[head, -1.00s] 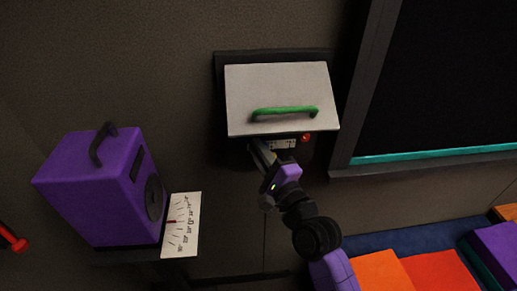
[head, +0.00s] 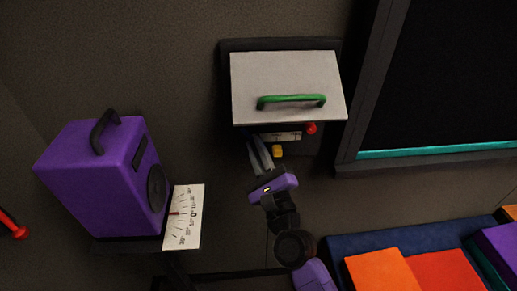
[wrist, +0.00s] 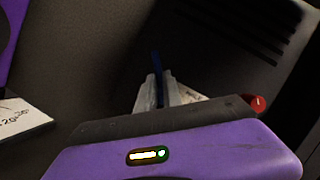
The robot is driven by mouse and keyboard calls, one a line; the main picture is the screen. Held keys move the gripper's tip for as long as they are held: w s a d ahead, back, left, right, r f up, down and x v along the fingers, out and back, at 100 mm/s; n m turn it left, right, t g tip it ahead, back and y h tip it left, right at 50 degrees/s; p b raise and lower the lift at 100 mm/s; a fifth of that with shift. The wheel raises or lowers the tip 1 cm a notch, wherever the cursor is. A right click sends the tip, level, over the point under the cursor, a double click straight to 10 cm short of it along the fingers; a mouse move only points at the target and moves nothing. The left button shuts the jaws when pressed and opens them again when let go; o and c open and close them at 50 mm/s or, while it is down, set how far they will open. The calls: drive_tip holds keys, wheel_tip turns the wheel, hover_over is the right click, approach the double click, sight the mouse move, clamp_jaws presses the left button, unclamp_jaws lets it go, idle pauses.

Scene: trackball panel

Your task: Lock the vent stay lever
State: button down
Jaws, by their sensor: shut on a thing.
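The vent flap (head: 285,75) is a pale grey panel with a green handle (head: 290,101), propped outward from a dark frame in the head view. Below it are a red knob (head: 310,128), a white marked strip (head: 287,136) and a small yellow block (head: 277,151). My gripper (head: 254,146) reaches up under the flap's lower left edge. In the wrist view its pale fingers (wrist: 157,92) are shut on a thin dark blue bar (wrist: 156,68), which looks like the stay lever. The bar's far end is lost in shadow. The red knob (wrist: 258,104) is right of the fingers.
A purple speaker-like box (head: 95,180) stands on a shelf at left, beside a white dial card (head: 183,217). A dark window with a teal-edged sill (head: 430,153) is at right. Orange and red blocks (head: 380,272) lie lower right.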

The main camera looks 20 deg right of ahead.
drive_tip(key=shift+w+a+f+m+h+b, duration=0.15)
drive_tip(key=shift+a+f+m+h+b, duration=0.2)
drive_tip(key=shift+m+h+b, duration=0.75)
drive_tip(key=shift+w+a+f+m+h+b, duration=0.15)
drive_tip(key=shift+f+m+h+b, duration=0.3)
drive_tip(key=shift+m, duration=1.3)
drive_tip(key=shift+w+a+f+m+h+b, duration=0.1)
drive_tip(key=shift+a+f+m+h+b, duration=0.35)
drive_tip(key=shift+m, duration=1)
drive_tip(key=shift+d+h, duration=0.2)
drive_tip(key=shift+h, duration=0.1)
drive_tip(key=c, duration=1.5)
unclamp_jaws()
drive_tip(key=shift+w+a+r, duration=0.1)
drive_tip(key=shift+a+r, duration=0.15)
drive_tip(key=b+v, duration=0.2)
drive_tip(key=v, duration=0.6)
drive_tip(key=shift+d, duration=0.1)
